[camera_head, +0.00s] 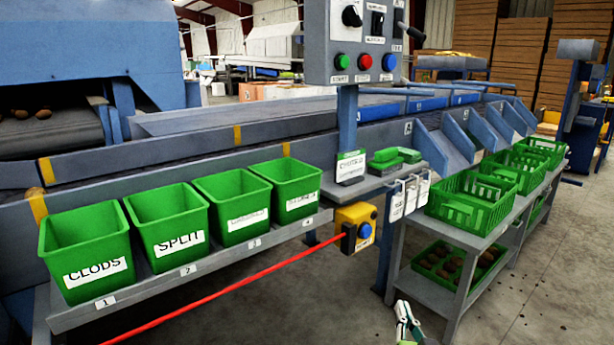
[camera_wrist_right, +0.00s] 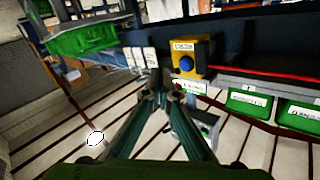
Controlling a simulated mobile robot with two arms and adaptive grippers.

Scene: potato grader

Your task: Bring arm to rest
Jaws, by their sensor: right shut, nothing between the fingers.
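My right gripper (camera_head: 408,322) shows at the bottom edge of the head view, right of centre, its fingers upward over the concrete floor. It is shut and empty, apart from the grader and the shelf stand. In the right wrist view the gripper's fingers (camera_wrist_right: 161,88) come together at the tips with nothing between them. Most of the right arm is outside the head view. My left gripper is not in view.
Green bins (camera_head: 87,287) line the grader's front shelf. A yellow box with a blue button (camera_head: 356,229) and red cord (camera_head: 240,282) are left of my gripper. A grey stand (camera_head: 447,292) with green crates (camera_head: 468,209) is close on the right.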

